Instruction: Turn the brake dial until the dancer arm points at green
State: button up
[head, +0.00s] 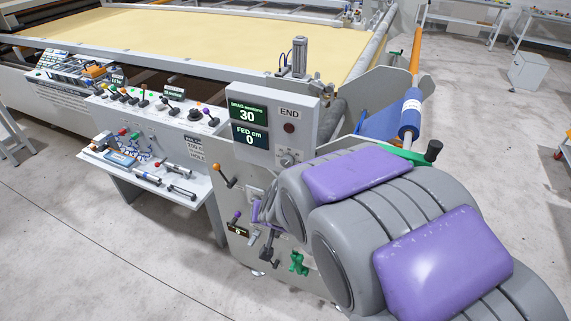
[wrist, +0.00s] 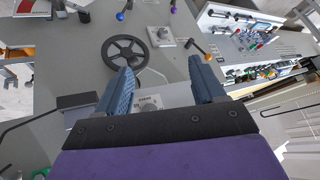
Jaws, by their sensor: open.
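In the wrist view my gripper (wrist: 161,64) is open, its two blue-grey fingers spread and empty in front of a grey panel. A small dial on a light labelled plate (wrist: 150,103) shows between the fingers near their base. It appears to be the round knob (head: 287,158) under the END lamp in the head view. Another knob on a plate (wrist: 160,37) lies beyond the fingertips. I cannot tell for sure which is the brake dial. An orange-and-white rod with a blue roller (head: 410,112) stands right of the panel, above a green strip (head: 408,155); the dancer arm is not certain.
The display (head: 248,115) reads drag 30 and fed 0. A black handwheel (wrist: 125,52) and an orange-tipped lever (wrist: 208,57) stick out near my fingers. A tool shelf (head: 150,172) juts out left of the panel. My arm hides the lower right panel in the head view.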

aim_at(286, 166)
jog(key=w+a+f+t+h+p, duration=0.3)
jog(key=w+a+f+t+h, duration=0.1)
jog(key=w+t+h, duration=0.25)
jog(key=w+d+t, duration=0.1)
jog(key=w+d, duration=0.1)
jog(key=w, duration=0.2)
jog(key=w+d+r+t+h, duration=0.1)
jog(key=w+d, duration=0.1)
jog(key=w, duration=0.3)
jog(key=w+d+r+t+h, duration=0.1)
jog(key=w+d+t, duration=0.1)
jog(key=w, duration=0.2)
jog(key=shift+w+d+n+h+b, duration=0.25)
jog(key=shift+w+d+n+b, duration=0.05)
jog(key=shift+d, duration=0.05)
jog(key=shift+c, duration=0.3)
jog(key=c, duration=1)
